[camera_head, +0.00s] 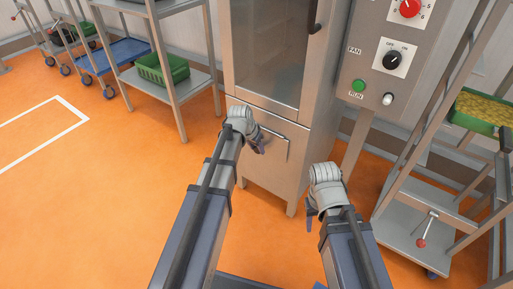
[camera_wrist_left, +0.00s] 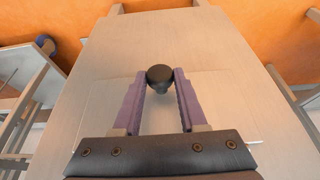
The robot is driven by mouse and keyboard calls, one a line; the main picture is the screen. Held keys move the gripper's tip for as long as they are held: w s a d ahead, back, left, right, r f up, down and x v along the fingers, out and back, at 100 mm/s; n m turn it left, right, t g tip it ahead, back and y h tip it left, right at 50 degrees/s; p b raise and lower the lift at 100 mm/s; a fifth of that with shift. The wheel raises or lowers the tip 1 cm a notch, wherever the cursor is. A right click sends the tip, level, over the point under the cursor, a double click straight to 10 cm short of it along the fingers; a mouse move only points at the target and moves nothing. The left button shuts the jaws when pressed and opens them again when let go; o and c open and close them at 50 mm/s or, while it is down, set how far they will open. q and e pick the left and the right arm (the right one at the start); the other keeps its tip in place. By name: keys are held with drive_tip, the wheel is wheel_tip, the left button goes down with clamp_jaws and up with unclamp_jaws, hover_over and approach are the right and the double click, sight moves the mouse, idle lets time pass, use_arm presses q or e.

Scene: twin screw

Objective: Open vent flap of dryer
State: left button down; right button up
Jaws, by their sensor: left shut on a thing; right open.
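The dryer (camera_head: 268,45) is a tall steel cabinet with a glass door. Its vent flap (camera_head: 279,147) is a plain steel panel below the door, partly hidden by my left gripper (camera_head: 262,146). In the left wrist view the flap (camera_wrist_left: 215,100) lies beneath the purple fingers. A round black knob (camera_wrist_left: 160,74) sits between their tips, and my left gripper (camera_wrist_left: 160,78) is shut on it. I cannot tell whether the flap stands ajar. My right gripper (camera_head: 309,214) is open and empty, in front of the dryer and to the right, apart from it.
A control panel (camera_head: 385,60) with knobs and a green button is at the right of the dryer. A steel rack (camera_head: 425,215) with a green tray (camera_head: 480,110) stands at right. A shelf cart (camera_head: 165,85) with a green crate (camera_head: 160,70) stands at left. Orange floor at left is clear.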

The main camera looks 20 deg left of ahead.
idle(0.8)
use_arm(q)
drive_tip(key=shift+s+a+r+g+y+p, duration=0.1)
drive_tip(key=shift+s+r+g+y+p, duration=0.15)
drive_tip(key=shift+g+p, duration=0.3)
drive_tip(key=shift+s+a+r+g+y+p, duration=0.15)
drive_tip(key=shift+r+g+p, duration=0.25)
drive_tip(key=shift+p, duration=0.25)
drive_tip(key=r+p, duration=0.1)
drive_tip(key=s+r+g+p, duration=0.1)
drive_tip(key=r+p, duration=0.1)
drive_tip(key=s+r+g+p, duration=0.1)
drive_tip(key=p, duration=0.1)
drive_tip(key=shift+s+a+r+g+y, duration=0.25)
drive_tip(key=shift+a+y, duration=0.15)
idle(0.4)
drive_tip(key=c, duration=0.8)
unclamp_jaws()
drive_tip(key=o, duration=0.3)
